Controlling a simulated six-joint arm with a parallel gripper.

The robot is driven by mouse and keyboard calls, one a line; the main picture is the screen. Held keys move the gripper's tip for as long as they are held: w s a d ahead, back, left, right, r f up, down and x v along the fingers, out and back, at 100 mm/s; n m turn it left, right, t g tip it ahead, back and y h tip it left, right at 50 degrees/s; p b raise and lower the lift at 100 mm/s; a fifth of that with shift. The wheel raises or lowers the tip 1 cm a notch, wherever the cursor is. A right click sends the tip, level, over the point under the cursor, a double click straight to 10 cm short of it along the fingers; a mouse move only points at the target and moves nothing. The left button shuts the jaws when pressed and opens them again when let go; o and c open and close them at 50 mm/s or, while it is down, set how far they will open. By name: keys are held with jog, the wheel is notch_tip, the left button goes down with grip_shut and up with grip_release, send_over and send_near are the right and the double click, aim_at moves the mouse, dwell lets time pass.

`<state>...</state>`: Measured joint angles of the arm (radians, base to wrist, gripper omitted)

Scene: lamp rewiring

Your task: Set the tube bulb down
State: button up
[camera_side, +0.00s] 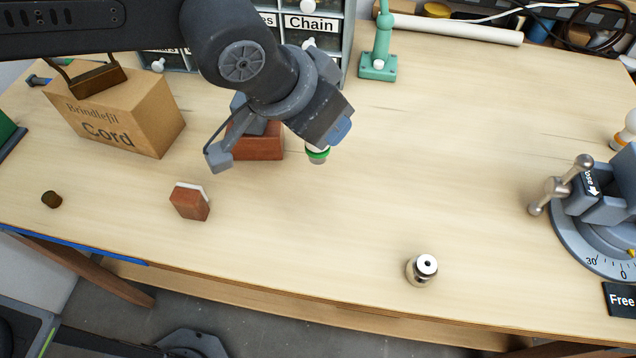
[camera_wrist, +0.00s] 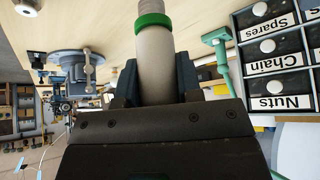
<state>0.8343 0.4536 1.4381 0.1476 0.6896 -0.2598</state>
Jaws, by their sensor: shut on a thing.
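The tube bulb (camera_wrist: 156,62) is a pale tube with a green band, seen large in the wrist view between the two dark fingers. My gripper (camera_wrist: 157,88) is shut on it. In the side view the bulb's green-banded end (camera_side: 318,154) sticks out below my gripper (camera_side: 328,128), near the middle of the wooden bench (camera_side: 440,170). The rest of the bulb is hidden by the gripper there. I cannot tell whether its end touches the bench top.
A reddish-brown block (camera_side: 262,148) sits partly behind my gripper, and another brown-and-white block (camera_side: 190,204) lies front left. A metal cylinder (camera_side: 420,272) stands front centre. A cardboard box (camera_side: 120,115) is left, a vise (camera_side: 590,205) right, drawers (camera_side: 312,22) behind. The bench's centre right is clear.

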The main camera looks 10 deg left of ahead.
notch_tip(320, 180, down, 10)
jog(key=shift+r, duration=0.2)
jog(key=shift+f, duration=0.15)
jog(key=o, duration=0.9)
